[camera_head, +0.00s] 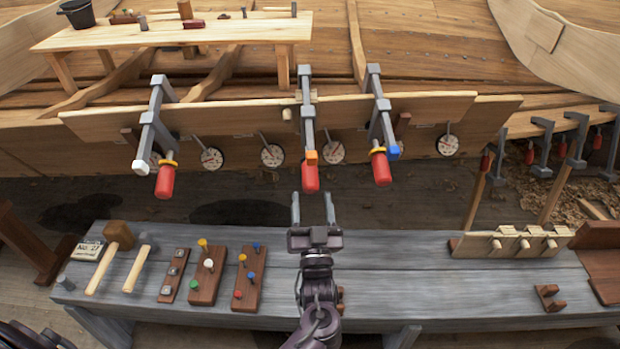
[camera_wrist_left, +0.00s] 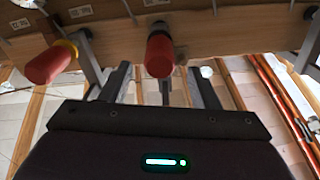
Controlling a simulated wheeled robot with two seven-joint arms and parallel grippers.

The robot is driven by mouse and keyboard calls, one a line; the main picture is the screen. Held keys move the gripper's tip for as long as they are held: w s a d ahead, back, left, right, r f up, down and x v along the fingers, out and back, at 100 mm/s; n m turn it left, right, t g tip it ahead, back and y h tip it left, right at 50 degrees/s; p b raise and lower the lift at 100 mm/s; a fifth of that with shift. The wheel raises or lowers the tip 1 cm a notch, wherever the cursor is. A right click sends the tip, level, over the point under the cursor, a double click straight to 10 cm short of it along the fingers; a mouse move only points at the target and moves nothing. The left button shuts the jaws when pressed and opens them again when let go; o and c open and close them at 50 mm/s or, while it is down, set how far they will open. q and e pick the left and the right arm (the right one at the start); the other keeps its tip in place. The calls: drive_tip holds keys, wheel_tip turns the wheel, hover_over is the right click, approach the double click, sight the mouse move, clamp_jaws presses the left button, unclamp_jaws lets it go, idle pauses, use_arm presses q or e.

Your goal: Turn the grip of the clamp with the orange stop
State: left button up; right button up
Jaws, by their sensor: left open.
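Three grey clamps with red grips hang on the hull plank. The clamp with the orange stop (camera_head: 311,157) is the middle one, and its red grip (camera_head: 310,178) points down. The left clamp has a white stop (camera_head: 141,167) and the right one a blue stop (camera_head: 393,152). My left gripper (camera_head: 313,208) is open and empty, just below the middle grip and apart from it. In the left wrist view the red grip (camera_wrist_left: 159,55) shows beyond and between the open fingers (camera_wrist_left: 160,85). Another red grip (camera_wrist_left: 48,64) shows at the left. My right gripper is not in view.
A grey bench (camera_head: 400,285) stands below, with mallets (camera_head: 110,250), peg boards (camera_head: 208,275) and a wooden rack (camera_head: 505,243). Round dials (camera_head: 272,155) hang along the plank (camera_head: 240,116). The space between bench and clamps is clear.

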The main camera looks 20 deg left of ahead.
sight(310, 174)
use_arm(q)
drive_tip(key=p+x, duration=0.1)
drive_tip(key=x, duration=0.6)
drive_tip(key=shift+w+a, duration=0.1)
drive_tip(key=shift+w, duration=0.1)
drive_tip(key=c, duration=1)
